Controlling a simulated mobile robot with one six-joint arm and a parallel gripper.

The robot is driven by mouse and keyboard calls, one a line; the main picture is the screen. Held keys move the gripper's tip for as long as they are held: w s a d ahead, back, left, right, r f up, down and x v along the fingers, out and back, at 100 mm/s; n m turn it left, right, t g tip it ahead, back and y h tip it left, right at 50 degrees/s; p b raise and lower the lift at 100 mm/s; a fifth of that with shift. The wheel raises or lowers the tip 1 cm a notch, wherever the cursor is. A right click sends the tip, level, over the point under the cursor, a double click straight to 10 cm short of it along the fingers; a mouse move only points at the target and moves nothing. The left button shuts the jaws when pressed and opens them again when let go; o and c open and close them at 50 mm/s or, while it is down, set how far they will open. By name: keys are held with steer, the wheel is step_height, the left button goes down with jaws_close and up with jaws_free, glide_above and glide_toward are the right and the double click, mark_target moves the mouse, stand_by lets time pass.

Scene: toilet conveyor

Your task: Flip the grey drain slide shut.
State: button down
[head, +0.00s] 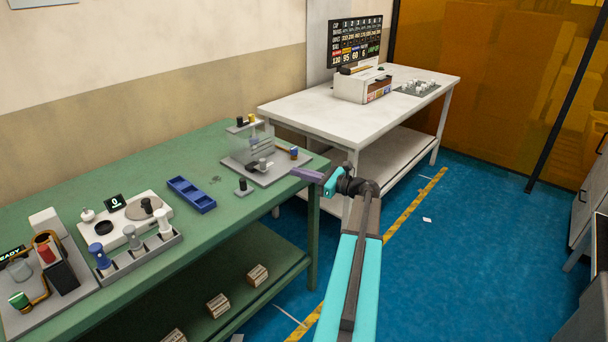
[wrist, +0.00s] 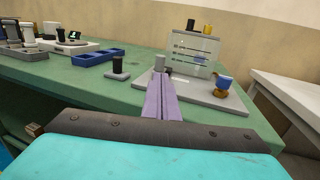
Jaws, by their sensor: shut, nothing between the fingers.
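A grey base plate (head: 285,174) with an upright clear panel (head: 258,147) stands at the right end of the green table. A small grey upright piece (head: 262,164) sits on the plate before the panel; I cannot tell whether it is the drain slide or how the slide is set. The grey piece also shows in the wrist view (wrist: 159,63), just beyond my fingertips. My gripper (head: 294,171), with purple fingers, is shut and empty at the plate's right side. In the wrist view my gripper (wrist: 160,77) points at the plate; contact is unclear.
A small dark-knobbed block (head: 242,186) stands left of the plate, and a blue tray (head: 191,195) farther left. A blue-and-amber piece (wrist: 222,87) stands at the plate's right. The white table (head: 300,107) is behind. Bare green tabletop lies in front of the blue tray.

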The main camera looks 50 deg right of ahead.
mark_target(265, 164)
steer(key=w, duration=0.3)
steer(key=w+a+p, duration=0.1)
steer(key=w, duration=0.3)
steer(key=w+a, duration=0.1)
steer(key=w, duration=0.2)
steer(key=shift+w+p, duration=0.15)
steer(key=shift+p, duration=0.25)
steer(key=shift+d, duration=0.1)
